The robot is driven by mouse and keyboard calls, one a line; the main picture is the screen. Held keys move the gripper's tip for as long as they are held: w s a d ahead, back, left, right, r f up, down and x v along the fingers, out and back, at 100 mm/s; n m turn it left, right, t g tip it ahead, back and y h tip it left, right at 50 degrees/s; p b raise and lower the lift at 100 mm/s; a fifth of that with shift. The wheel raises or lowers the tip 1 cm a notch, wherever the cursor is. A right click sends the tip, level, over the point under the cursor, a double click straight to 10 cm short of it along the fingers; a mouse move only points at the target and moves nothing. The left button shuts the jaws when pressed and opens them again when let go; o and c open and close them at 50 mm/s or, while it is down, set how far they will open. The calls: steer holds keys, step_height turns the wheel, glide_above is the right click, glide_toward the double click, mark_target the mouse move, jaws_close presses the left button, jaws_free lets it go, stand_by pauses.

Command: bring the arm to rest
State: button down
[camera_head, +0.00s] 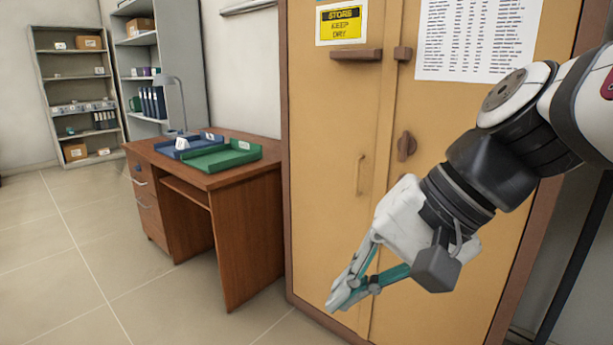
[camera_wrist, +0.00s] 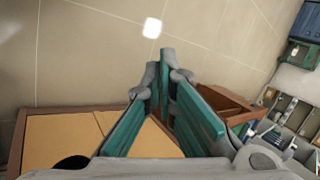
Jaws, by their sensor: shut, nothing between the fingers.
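My gripper (camera_head: 340,298) hangs at the end of my arm, in front of the yellow-tan cabinet (camera_head: 330,120) in the head view. It points down and to the left. Its fingers are shut with nothing between them. In the wrist view my gripper (camera_wrist: 163,70) shows its teal finger pads converging at the tips. The cabinet (camera_wrist: 65,140) lies below and left of the fingers there. I cannot tell how near the gripper is to the cabinet doors.
A wooden desk (camera_head: 250,205) with a green tray (camera_head: 222,157) and a blue tray (camera_head: 188,148) stands left of the cabinet. Grey shelves (camera_head: 75,90) stand at the back left. The tiled floor (camera_head: 60,280) at left is clear.

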steer(key=s+d+f+n+g+h, duration=0.1)
steer(key=s+d+f+n+h, duration=0.2)
steer(key=s+d, duration=0.45)
steer(key=s+d+f+n+h, duration=0.1)
steer(key=s+d+f+h, duration=0.3)
steer(key=s+d, duration=0.35)
step_height(320, 180, up, 25)
steer(key=t+p, duration=0.3)
steer(key=p, duration=2)
steer(key=shift+s+a+f, duration=0.15)
steer(key=shift+s+a, duration=0.1)
steer(key=shift+a, duration=0.05)
